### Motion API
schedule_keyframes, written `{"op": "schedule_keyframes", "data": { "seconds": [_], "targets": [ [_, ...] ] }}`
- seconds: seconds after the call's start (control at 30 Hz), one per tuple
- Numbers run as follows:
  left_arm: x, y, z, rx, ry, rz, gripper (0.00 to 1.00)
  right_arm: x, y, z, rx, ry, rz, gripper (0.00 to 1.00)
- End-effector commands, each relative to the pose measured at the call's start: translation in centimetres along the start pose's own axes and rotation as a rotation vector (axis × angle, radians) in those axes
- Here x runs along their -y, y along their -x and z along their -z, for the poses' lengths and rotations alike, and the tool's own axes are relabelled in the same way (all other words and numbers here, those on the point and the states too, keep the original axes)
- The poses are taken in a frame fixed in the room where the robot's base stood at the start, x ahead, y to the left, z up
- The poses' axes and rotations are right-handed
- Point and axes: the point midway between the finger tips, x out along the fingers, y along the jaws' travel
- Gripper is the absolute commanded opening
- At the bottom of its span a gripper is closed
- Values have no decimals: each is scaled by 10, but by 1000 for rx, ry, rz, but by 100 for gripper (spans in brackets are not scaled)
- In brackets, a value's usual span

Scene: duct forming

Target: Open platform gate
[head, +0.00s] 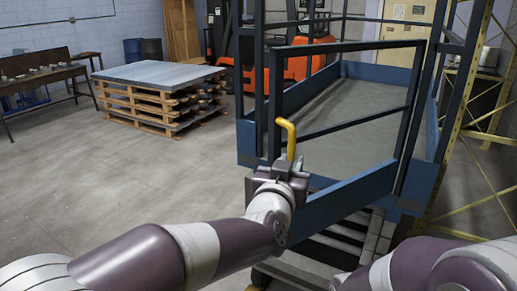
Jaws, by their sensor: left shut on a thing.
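The platform gate (345,129) is a dark rail frame with a blue lower board, at the near side of the blue lift platform (375,95). A bent yellow handle (291,138) stands at the gate's left end. My left gripper (287,165) is shut on the lower part of the yellow handle, and its jaws hide that part. I cannot tell whether the gate stands slightly ajar. My right arm shows at the lower right, but its gripper is out of view.
Steps (345,245) lie below the gate. A yellow lattice frame (460,115) stands at the right. A pallet stack (160,95) with grey sheets stands at the back left, beside a wooden bench (45,77). An orange forklift (305,62) is behind the platform. The left floor is clear.

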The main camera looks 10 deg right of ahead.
Motion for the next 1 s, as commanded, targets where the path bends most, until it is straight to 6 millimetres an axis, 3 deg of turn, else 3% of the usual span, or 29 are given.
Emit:
{"op": "schedule_keyframes", "data": {
  "seconds": [0.1, 0.3, 0.83, 0.87, 0.9, 1.0],
  "targets": [
    [-25, 13, 7, -7, -1, -8, 0, 0, 11, 1, 0, 0, 0, 43],
    [-48, 26, 5, -8, -2, -8, 0, 0, 18, 2, 0, 0, 0, 43],
    [-58, 31, 5, -11, -1, -8, 0, 0, 19, 2, 0, 0, 0, 43],
    [-58, 31, 5, -12, 0, -7, 25, 0, 19, 2, 0, 0, 0, 43],
    [-57, 31, 5, -11, 0, -7, 38, 0, 19, 2, 0, 0, 0, 43],
    [-57, 31, 3, -9, -1, -7, 38, 0, 19, 2, 0, 0, 0, 43]
  ]
}}
